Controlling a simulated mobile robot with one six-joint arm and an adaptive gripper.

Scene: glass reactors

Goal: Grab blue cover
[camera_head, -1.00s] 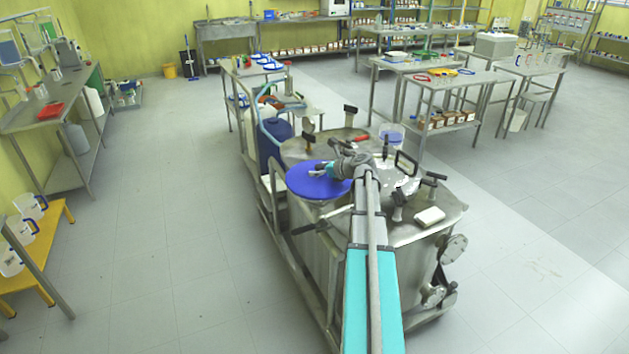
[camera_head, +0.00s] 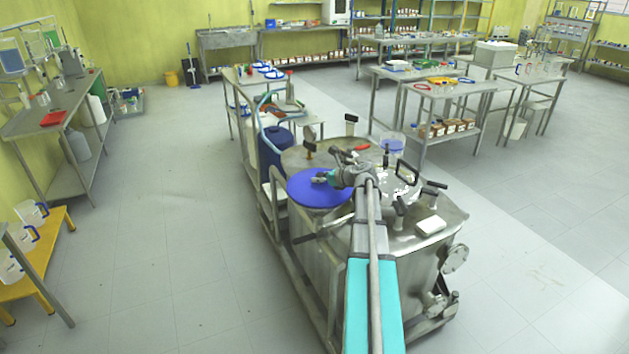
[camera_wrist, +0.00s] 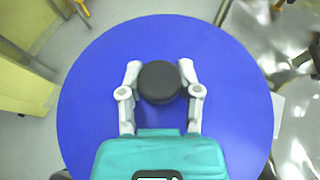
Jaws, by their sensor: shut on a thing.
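The blue cover (camera_head: 321,191) is a flat round disc at the left side of the metal reactor top. In the wrist view the blue cover (camera_wrist: 90,95) fills most of the picture, with a round black knob (camera_wrist: 159,82) at its middle. My gripper (camera_wrist: 159,80) has one finger on each side of the knob and is shut on it. In the head view my gripper (camera_head: 322,177) is over the cover, at the end of my arm. Whether the cover touches the surface below it cannot be told.
The metal reactor top (camera_head: 420,238) carries black-handled fittings, a white block (camera_head: 431,226) and a red-handled piece (camera_head: 361,147). A clear container with a blue rim (camera_head: 391,144) stands behind. A blue drum (camera_head: 275,150) stands left of the reactor. The floor at left is open.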

